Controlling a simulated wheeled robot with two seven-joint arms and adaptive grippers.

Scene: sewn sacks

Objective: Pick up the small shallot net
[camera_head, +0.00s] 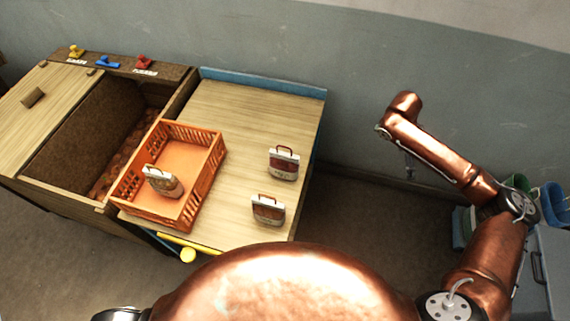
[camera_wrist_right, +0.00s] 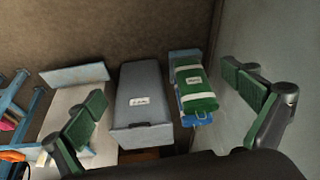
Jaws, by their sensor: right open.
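Three small labelled sacks with handles show in the head view. One pale and tan sack (camera_head: 162,182) is inside the orange crate. A white sack with a dark red front (camera_head: 283,163) stands on the table to the right, and one with a brown front (camera_head: 267,210) stands nearer me. The labels are too small to read, so I cannot tell which is the shallot net. My right gripper (camera_wrist_right: 162,86) is open and empty in the right wrist view, with green pads on both fingers. It is far from the sacks. My left gripper is out of view.
The orange crate (camera_head: 212,173) sits on the left of the wooden table (camera_head: 245,105). An open brown-lined chest (camera_head: 80,125) adjoins it. The right wrist view shows a grey bin (camera_wrist_right: 142,92) and a green labelled container (camera_wrist_right: 194,88) below the gripper, beside a wall.

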